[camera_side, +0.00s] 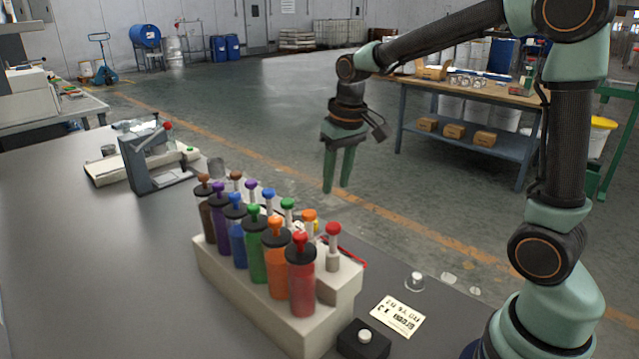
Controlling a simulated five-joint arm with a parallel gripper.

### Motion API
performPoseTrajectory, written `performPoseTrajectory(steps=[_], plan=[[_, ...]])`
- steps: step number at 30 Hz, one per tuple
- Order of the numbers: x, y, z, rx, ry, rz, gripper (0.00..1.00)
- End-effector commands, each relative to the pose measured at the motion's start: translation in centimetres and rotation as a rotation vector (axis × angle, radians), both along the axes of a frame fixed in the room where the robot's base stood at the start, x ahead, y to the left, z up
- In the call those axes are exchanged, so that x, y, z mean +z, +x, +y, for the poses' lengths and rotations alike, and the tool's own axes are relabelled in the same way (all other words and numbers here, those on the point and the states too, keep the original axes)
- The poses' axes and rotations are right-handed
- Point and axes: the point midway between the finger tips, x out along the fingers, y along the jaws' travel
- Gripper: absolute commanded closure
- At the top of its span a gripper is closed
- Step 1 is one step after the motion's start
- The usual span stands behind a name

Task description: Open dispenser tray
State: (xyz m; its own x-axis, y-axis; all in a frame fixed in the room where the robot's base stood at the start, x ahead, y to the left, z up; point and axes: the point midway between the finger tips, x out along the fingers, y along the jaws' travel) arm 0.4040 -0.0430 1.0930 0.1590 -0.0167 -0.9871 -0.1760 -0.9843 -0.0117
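A cream dispenser block (252,302) stands on the dark table in the front middle. Its front row holds several coloured cylinders with black collars and knobs, from brown at the left to red (301,288) at the right. A second row of coloured knobs on slimmer stems stands behind them. No separate tray front or handle can be made out; the block's rear side is hidden. My gripper (336,188) points down with its two green fingers apart and nothing between them. It appears above and behind the block in the picture, not touching it.
A press-like device with a red knob (167,126) stands at the table's left. A black box with a white button (364,337), a printed label (397,316) and a small clear cup (414,281) lie at the right. A wooden workbench (470,88) stands behind.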

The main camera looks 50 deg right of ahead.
Motion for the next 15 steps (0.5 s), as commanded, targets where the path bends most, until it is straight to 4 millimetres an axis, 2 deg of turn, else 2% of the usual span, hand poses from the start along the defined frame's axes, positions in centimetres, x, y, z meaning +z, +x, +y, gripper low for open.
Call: performPoseTrajectory(steps=[3,7,15], plan=[[-2.6,2.1,-1.1,-0.033,0.009,0.068,0.61],[-5.0,3.5,-2.0,-0.062,0.018,0.121,0.61],[-7.2,4.6,-2.8,-0.084,0.024,0.159,0.61]])
